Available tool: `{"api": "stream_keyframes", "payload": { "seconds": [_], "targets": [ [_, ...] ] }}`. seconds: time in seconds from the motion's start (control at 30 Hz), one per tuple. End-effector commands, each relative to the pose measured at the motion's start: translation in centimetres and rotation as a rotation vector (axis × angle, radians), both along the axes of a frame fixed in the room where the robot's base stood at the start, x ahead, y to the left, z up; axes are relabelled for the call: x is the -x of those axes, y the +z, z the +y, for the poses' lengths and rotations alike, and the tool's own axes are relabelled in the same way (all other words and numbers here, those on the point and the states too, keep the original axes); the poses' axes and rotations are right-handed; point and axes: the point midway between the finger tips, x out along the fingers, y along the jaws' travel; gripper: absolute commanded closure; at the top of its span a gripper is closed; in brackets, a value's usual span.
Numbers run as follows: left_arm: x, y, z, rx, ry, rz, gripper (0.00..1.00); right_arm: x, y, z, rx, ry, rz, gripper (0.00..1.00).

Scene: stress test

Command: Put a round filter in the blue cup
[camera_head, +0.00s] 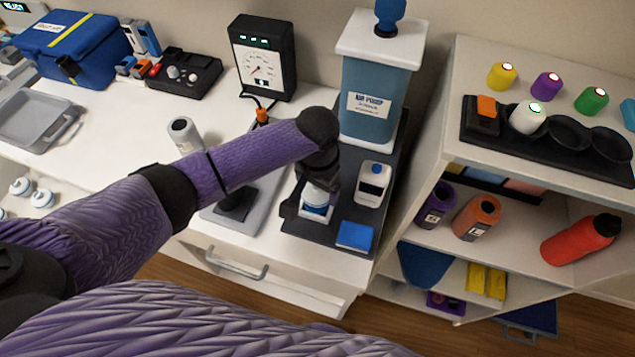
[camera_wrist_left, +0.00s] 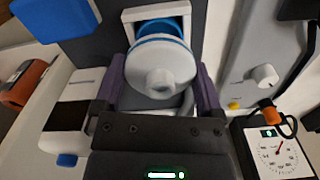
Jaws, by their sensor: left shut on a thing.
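My left gripper (camera_head: 321,182) points down over the dark tray and is shut on a round white filter with a blue rim (camera_wrist_left: 160,66). In the left wrist view the filter lies between the two purple fingers, its short nozzle facing the camera. A white square holder (camera_head: 315,216) with blue inside is right below the gripper; its edge also shows behind the filter in the wrist view (camera_wrist_left: 183,12). I cannot tell whether the blue there is the blue cup, nor whether the filter touches it. My right gripper is not in view.
The dark tray (camera_head: 288,214) also holds a white bottle-like device (camera_head: 373,183), a blue block (camera_head: 355,235) and a tall blue pump tank (camera_head: 368,100). A dial gauge (camera_head: 262,60) stands behind. More round filters (camera_head: 42,198) lie far left. Shelves (camera_head: 430,165) rise at right.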

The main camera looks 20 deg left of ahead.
Motion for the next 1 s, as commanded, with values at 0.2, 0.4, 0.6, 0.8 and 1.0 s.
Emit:
{"api": "stream_keyframes", "payload": {
  "seconds": [0.2, 0.4, 0.6, 0.8, 1.0],
  "targets": [
    [0.01, -0.05, -0.02, 0.001, 0.000, 0.000, 0.67, -0.02, -0.04, 0.01, 0.000, 0.000, -0.001, 0.47],
    [0.01, -0.02, -0.02, 0.001, 0.000, 0.000, 0.67, -0.03, 0.03, 0.02, 0.000, 0.000, -0.001, 0.47],
    [0.04, 0.09, -0.07, 0.002, -0.001, 0.001, 0.67, -0.07, 0.60, 0.06, -0.001, -0.001, -0.002, 0.47],
    [0.05, -0.03, -0.04, 0.001, -0.001, 0.001, 0.67, -0.08, 0.79, 0.11, -0.002, -0.001, -0.003, 0.47],
    [0.04, -0.06, -0.03, 0.001, -0.001, 0.000, 0.67, -0.06, 0.74, 0.14, -0.002, -0.001, -0.001, 0.47]
  ]
}}
